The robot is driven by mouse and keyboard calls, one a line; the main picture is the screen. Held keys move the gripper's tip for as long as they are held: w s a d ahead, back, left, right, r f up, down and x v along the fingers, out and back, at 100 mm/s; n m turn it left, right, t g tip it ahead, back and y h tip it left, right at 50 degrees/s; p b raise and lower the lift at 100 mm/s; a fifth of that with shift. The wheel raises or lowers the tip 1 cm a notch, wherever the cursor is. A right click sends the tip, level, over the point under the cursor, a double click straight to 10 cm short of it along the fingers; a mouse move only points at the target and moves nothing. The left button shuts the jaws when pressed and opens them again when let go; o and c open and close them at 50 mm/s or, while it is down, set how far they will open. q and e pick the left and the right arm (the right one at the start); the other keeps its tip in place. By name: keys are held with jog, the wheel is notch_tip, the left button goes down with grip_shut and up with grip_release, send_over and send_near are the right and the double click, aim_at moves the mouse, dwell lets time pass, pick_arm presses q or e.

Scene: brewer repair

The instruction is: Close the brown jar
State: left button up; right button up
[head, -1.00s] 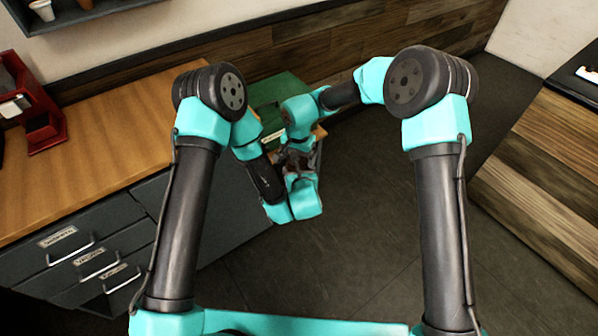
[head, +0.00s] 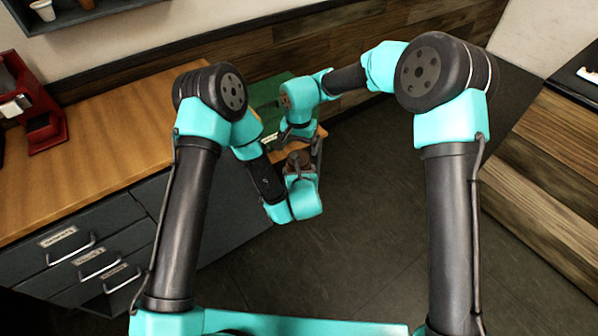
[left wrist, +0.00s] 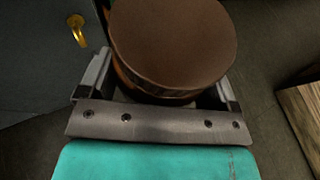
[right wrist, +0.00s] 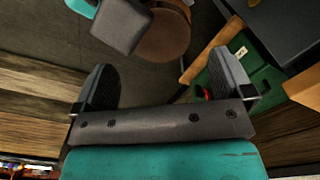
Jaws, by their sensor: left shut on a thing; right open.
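The brown jar (left wrist: 172,45) is held upright between the fingers of my left gripper (left wrist: 155,92). Its broad, flat brown round top faces up and no opening shows; I cannot tell how tightly the top sits. In the head view the jar (head: 298,158) is small, above the left gripper (head: 302,180). My right gripper (head: 298,134) is open and empty, just beyond the jar and apart from it. In the right wrist view the jar's round top (right wrist: 165,38) lies past the open right fingers (right wrist: 168,88), partly covered by a grey left finger.
A green box (head: 268,98) stands at the end of the wooden counter (head: 110,125), close behind my right gripper; it also shows in the right wrist view (right wrist: 262,85). A red machine (head: 32,105) is at the far left. Dark floor (head: 370,230) lies open below and right of the jar.

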aim_at(289, 169)
jog(key=shift+r+n, duration=1.1)
jog(key=shift+r, duration=0.05)
jog(key=shift+f, duration=0.1)
jog(key=shift+f, duration=3.95)
jog(key=shift+c, duration=0.3)
jog(key=c, duration=0.9)
jog(key=shift+o, duration=0.2)
jog(key=shift+m, duration=1.7)
jog(key=o, duration=1)
jog(key=shift+c, duration=0.2)
